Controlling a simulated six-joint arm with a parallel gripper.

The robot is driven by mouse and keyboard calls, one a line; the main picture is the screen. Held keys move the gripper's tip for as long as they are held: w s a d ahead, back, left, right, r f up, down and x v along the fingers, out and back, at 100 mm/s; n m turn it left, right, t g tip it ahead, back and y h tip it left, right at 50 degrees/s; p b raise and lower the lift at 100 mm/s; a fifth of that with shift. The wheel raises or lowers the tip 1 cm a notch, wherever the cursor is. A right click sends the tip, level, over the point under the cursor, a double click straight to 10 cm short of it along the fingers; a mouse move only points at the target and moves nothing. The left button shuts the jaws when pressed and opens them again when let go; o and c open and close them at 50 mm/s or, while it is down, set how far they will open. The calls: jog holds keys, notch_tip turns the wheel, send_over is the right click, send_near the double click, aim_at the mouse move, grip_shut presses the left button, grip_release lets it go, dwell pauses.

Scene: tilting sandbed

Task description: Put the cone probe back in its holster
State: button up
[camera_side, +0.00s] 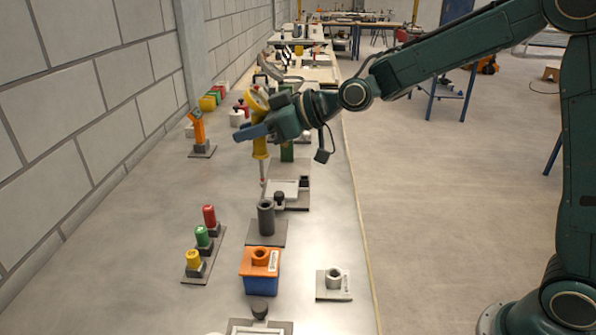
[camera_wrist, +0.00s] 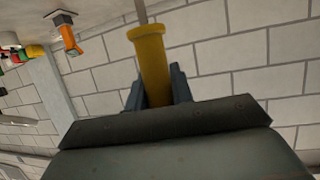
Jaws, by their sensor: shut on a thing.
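My gripper (camera_side: 262,132) is shut on the yellow handle of the cone probe (camera_side: 260,149) and holds it in the air above the bench. The probe hangs nearly upright, with a thin rod and small tip pointing down. In the wrist view the yellow handle (camera_wrist: 151,65) sits between the fingers (camera_wrist: 157,88), its thin rod partly cut off by the top edge. An upright dark grey tube (camera_side: 266,218) on a flat plate stands in front of and below the tip, apart from it. It may be the holster; I cannot tell for sure.
A blue box with an orange top and collar (camera_side: 261,256) stands nearer the camera. A pale ring (camera_side: 334,279) on a plate is right of it. Red, green and yellow capped pieces (camera_side: 203,235) stand left. An orange stand (camera_side: 198,127) is near the wall.

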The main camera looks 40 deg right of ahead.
jog(key=shift+w+d+r, duration=0.1)
jog(key=shift+w+d, duration=0.2)
jog(key=shift+d, duration=0.05)
jog(key=shift+f, duration=1.9)
send_over(259, 203)
jog(key=shift+f, duration=4.25)
dwell(0.4)
jog(key=o, duration=0.9)
